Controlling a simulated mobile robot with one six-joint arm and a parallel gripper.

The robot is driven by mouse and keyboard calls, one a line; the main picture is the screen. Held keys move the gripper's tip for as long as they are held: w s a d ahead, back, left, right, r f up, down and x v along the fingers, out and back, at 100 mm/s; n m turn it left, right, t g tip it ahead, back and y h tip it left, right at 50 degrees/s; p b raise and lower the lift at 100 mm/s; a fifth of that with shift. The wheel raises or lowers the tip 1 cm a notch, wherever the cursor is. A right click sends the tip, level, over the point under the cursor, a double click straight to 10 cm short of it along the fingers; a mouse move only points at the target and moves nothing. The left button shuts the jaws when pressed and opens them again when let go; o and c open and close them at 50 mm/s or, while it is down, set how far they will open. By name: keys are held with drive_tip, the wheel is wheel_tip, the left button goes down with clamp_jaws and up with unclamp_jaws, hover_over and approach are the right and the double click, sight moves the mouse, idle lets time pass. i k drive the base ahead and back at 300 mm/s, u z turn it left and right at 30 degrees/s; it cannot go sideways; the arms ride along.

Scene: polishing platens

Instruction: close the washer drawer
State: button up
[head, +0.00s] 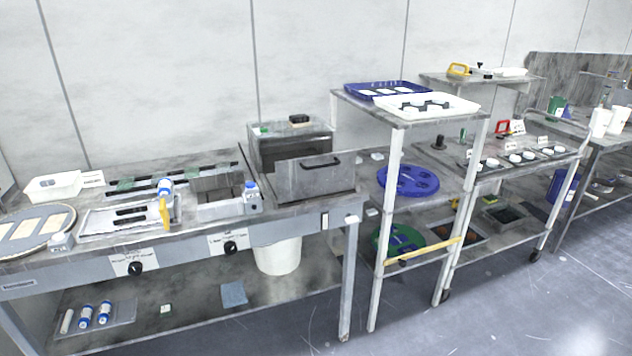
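The washer (268,152) is a grey metal box at the right end of the long bench. Its drawer (308,184) has a flat grey front with a dark bar handle (321,162) near the top. The drawer front stands forward of the washer body, toward me, so the drawer looks pulled out. The inside of the drawer is hidden behind its front. My gripper is not in view.
A shelf rack (392,160) with blue and white trays stands close right. Floor is clear at the lower right.

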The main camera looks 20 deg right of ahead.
sight(304, 176)
drive_tip(key=u, duration=0.05)
drive_tip(key=k, duration=0.75)
drive_tip(key=u, duration=0.65)
drive_tip(key=i, duration=1)
